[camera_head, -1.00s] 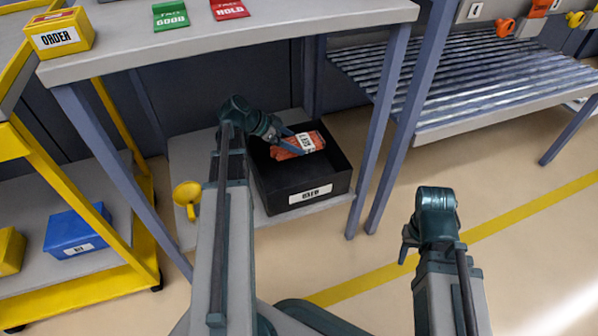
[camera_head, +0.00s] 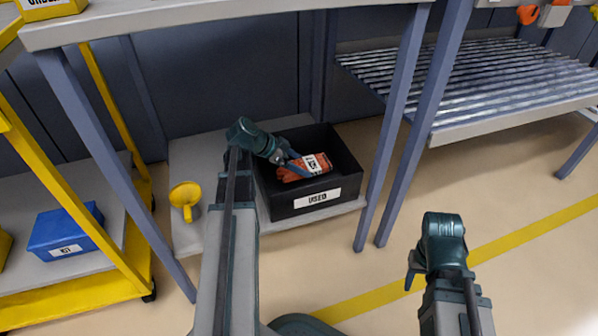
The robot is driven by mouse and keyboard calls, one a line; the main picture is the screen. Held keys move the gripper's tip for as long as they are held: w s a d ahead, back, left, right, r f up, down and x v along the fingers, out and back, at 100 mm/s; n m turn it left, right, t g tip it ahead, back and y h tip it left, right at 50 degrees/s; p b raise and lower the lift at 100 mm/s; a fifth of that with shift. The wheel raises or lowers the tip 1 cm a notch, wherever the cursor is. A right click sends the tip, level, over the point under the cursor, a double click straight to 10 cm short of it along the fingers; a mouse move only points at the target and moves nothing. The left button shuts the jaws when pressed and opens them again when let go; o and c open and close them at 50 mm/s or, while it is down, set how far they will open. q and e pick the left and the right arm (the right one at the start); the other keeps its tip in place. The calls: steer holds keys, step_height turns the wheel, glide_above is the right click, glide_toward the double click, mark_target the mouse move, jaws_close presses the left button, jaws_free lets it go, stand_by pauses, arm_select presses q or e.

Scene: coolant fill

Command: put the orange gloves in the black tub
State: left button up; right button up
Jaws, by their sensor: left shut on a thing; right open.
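The orange gloves (camera_head: 320,165), a bundle with a white label band, are inside the black tub (camera_head: 276,208) labelled "USED". The tub stands on the low shelf under the workbench. My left gripper (camera_head: 290,166) reaches into the tub from the left and is shut on the gloves' left end. I cannot tell whether the gloves rest on the tub's floor. My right gripper (camera_head: 412,280) is open and empty over the floor to the right, away from the tub.
A yellow funnel (camera_head: 185,196) stands on the low shelf left of the tub. The bench top (camera_head: 230,22) overhangs the shelf, with legs on both sides. A yellow cart with a blue bin (camera_head: 66,230) is at left. A roller rack (camera_head: 470,85) is at right.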

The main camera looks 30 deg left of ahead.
arm_select(q)
steer(key=shift+f, duration=0.55)
arm_select(e)
steer(key=shift+f, duration=0.55)
arm_select(q)
steer(key=shift+f, duration=0.1)
arm_select(e)
steer(key=shift+f, duration=0.1)
arm_select(q)
steer(key=shift+f+b, duration=0.55)
steer(key=shift+b, duration=0.2)
steer(key=o, duration=1)
steer(key=shift+r+p, duration=0.65)
steer(key=shift+p+v, duration=4.25)
steer(key=shift+v, duration=1.75)
arm_select(e)
step_height(320, 180, up, 9)
steer(key=shift+f, duration=0.15)
arm_select(q)
steer(key=shift+r, duration=0.1)
